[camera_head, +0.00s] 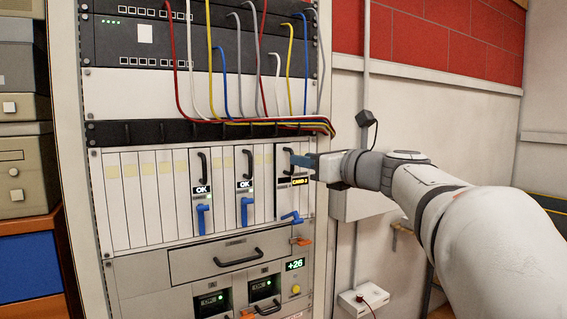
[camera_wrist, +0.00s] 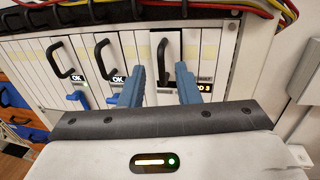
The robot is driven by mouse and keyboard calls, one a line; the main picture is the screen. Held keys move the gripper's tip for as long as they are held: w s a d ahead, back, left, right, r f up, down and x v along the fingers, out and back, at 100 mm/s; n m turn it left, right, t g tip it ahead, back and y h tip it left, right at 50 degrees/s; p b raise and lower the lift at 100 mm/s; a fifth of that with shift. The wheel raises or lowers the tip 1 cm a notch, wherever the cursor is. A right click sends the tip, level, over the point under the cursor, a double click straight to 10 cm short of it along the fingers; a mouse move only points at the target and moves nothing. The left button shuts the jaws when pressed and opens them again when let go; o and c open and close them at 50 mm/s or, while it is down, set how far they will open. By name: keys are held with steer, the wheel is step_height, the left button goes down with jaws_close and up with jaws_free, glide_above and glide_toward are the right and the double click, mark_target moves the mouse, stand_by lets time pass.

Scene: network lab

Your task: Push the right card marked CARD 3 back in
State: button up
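The card marked CARD 3 (camera_head: 285,201) is the rightmost of three wide cards with black handles in the rack. Its face seems to stand slightly forward of its neighbours. Its small display glows yellow, and its blue lever (camera_head: 292,217) lies nearly level. My gripper (camera_head: 297,160) is at the card's upper front, by its black handle (camera_head: 289,157). In the wrist view the blue fingers are spread apart, with the handle (camera_wrist: 163,62) showing between them. Whether the fingers touch anything cannot be told. One finger covers part of the label in that view.
Two other cards (camera_head: 202,169) (camera_head: 245,163) show OK, with blue levers hanging down. Coloured cables (camera_head: 250,121) run along a black bar above the cards. Below are a drawer with a handle (camera_head: 237,258) and a unit showing +26 (camera_head: 295,264). A grey wall box (camera_head: 360,200) is to the right.

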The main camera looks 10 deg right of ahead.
steer(key=shift+b+v, duration=0.4)
steer(key=shift+v, duration=1.85)
steer(key=shift+a, duration=0.1)
steer(key=s+a+f+n+g+h, duration=0.1)
steer(key=s+a+f+n+g, duration=0.2)
steer(key=f+n, duration=0.3)
steer(key=s+a+f+n+g+h, duration=0.1)
steer(key=s+a+f+n+g, duration=0.15)
steer(key=f, duration=0.65)
steer(key=s+a+f+n+g+h, duration=0.1)
steer(key=s+a+f+n+g, duration=0.2)
steer(key=f+n, duration=0.3)
steer(key=s+d+f+n+g+h, duration=0.2)
steer(key=s+f+n+g+h, duration=0.2)
steer(key=s+f+n, duration=0.9)
step_height(320, 180, down, 4)
steer(key=n+h, duration=0.1)
steer(key=n, duration=0.1)
steer(key=shift+s+d+n+h, duration=0.25)
steer(key=shift+d+n+h, duration=0.1)
steer(key=shift+d+h, duration=0.05)
